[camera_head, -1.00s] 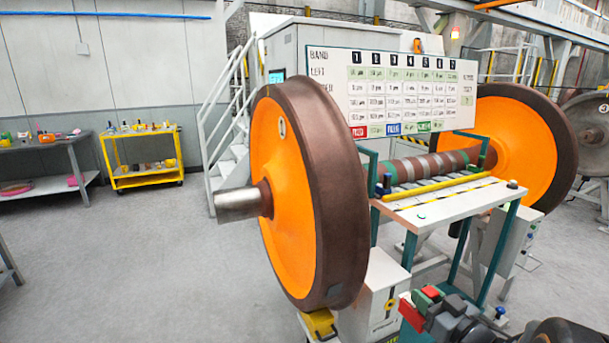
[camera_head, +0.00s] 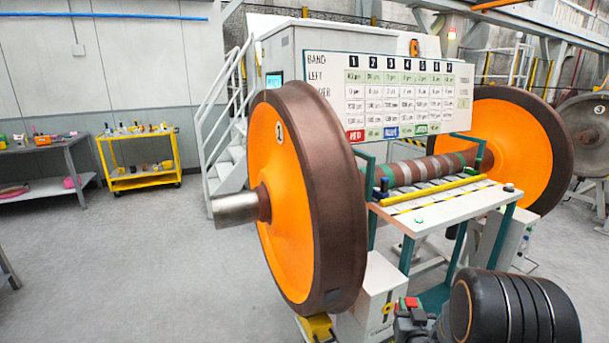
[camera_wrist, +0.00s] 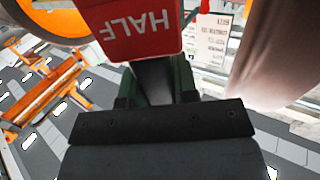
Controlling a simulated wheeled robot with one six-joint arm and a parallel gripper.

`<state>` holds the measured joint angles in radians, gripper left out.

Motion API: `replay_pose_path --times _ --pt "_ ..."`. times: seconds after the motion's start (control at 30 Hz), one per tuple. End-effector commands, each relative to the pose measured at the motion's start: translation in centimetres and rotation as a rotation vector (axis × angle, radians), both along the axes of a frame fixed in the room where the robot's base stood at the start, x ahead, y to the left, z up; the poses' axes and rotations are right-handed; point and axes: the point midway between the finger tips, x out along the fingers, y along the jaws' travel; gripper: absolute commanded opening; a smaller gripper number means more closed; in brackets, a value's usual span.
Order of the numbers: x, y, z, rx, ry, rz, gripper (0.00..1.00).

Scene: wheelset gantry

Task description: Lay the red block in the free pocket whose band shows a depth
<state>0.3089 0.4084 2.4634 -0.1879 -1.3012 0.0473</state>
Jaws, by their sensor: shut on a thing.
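The red block (camera_wrist: 140,30) carries the white word HALF, upside down in the wrist view. My gripper (camera_wrist: 157,85) is shut on it. In the head view, the red block (camera_head: 411,302) shows small at the bottom, partly hidden by my arm and below the level of the white table (camera_head: 440,207). A board (camera_head: 390,95) stands behind the table, with numbered band columns and rows of depth values; red, blue and green cells are in its bottom row. The banded axle (camera_head: 425,168) runs behind the table. Pockets and their contents cannot be told apart from here.
A large orange-faced wheel (camera_head: 310,200) stands left of the table, and another wheel (camera_head: 520,150) behind it to the right. A yellow bar (camera_head: 430,194) crosses the table top. A yellow cart (camera_head: 140,155) stands far left.

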Motion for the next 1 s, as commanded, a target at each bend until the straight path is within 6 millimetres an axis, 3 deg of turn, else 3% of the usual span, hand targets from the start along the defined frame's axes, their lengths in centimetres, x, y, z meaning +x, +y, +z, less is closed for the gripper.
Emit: replay_pose_path --times 0.03,0.2,0.4,0.7,1.0 --pt "0.1 1.2 -1.8 0.003 0.009 -0.004 0.00" --pt "-0.2 4.3 -6.3 -0.001 0.004 -0.006 0.00" --pt "-1.0 7.7 -10.0 0.000 0.000 0.050 0.00" --pt "-1.8 10.8 -11.9 0.002 -0.007 0.122 0.00" --pt "-1.8 11.0 -11.9 0.002 -0.007 0.128 0.00"
